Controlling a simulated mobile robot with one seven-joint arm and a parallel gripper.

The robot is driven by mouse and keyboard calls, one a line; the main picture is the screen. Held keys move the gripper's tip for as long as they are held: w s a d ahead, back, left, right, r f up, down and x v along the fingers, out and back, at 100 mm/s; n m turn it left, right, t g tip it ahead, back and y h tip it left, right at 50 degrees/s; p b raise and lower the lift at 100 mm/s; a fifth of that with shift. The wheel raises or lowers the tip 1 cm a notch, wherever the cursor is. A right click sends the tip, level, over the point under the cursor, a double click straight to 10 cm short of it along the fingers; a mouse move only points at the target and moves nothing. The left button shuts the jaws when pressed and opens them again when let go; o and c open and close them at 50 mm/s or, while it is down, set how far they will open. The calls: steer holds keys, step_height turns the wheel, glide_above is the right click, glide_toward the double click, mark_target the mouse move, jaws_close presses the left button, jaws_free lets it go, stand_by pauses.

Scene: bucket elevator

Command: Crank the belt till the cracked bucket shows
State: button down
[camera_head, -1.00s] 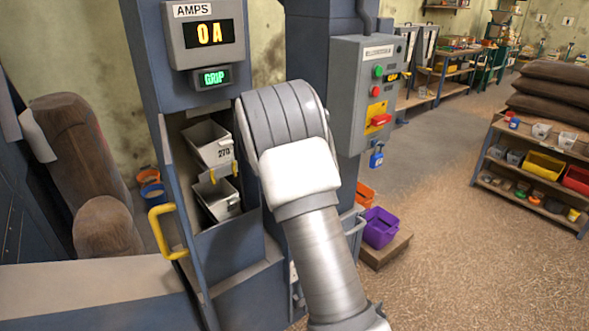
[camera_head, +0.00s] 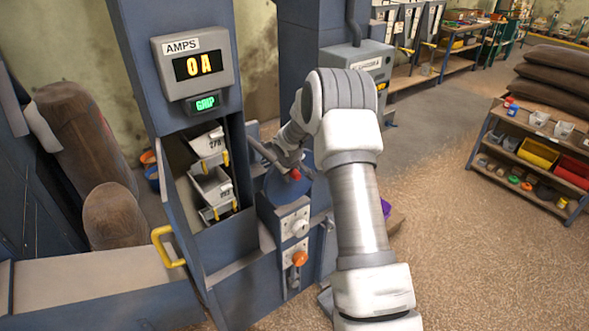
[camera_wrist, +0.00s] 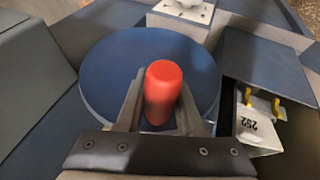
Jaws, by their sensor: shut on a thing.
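My gripper (camera_wrist: 160,105) is shut on the red crank knob (camera_wrist: 162,85), one finger on each side of it. The knob stands over a round blue disc (camera_wrist: 105,70) in the wrist view. In the head view the knob (camera_head: 295,174) shows at the end of my arm, beside the casing. Several grey buckets with yellow clips show in the open hatch, among them an upper bucket (camera_head: 206,143) and a middle bucket (camera_head: 212,186). A bucket marked 292 (camera_wrist: 256,125) shows at the right in the wrist view. I cannot make out a crack on any of them.
A yellow handle (camera_head: 165,247) sits on the hatch's left side. An orange knob (camera_head: 299,258) is below the crank. Floor at right is clear before a shelf (camera_head: 520,165).

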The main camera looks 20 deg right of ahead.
steer(key=shift+w+d+r+b, duration=0.2)
steer(key=shift+d+b, duration=0.1)
steer(key=shift+d, duration=0.3)
steer(key=shift+w+d+r+b, duration=0.1)
steer(key=shift+d+r+b, duration=0.15)
steer(key=shift+d, duration=0.35)
steer(key=shift+s+f, duration=0.15)
stand_by(0.4)
steer(key=c, duration=0.5)
jaws_free()
steer(key=shift+c, duration=0.2)
steer(key=shift+a, duration=0.1)
steer(key=b+v, duration=0.1)
steer(key=v, duration=1.6)
steer(key=shift+a+b, duration=0.2)
steer(key=shift+b, duration=0.1)
steer(key=shift+c, duration=0.3)
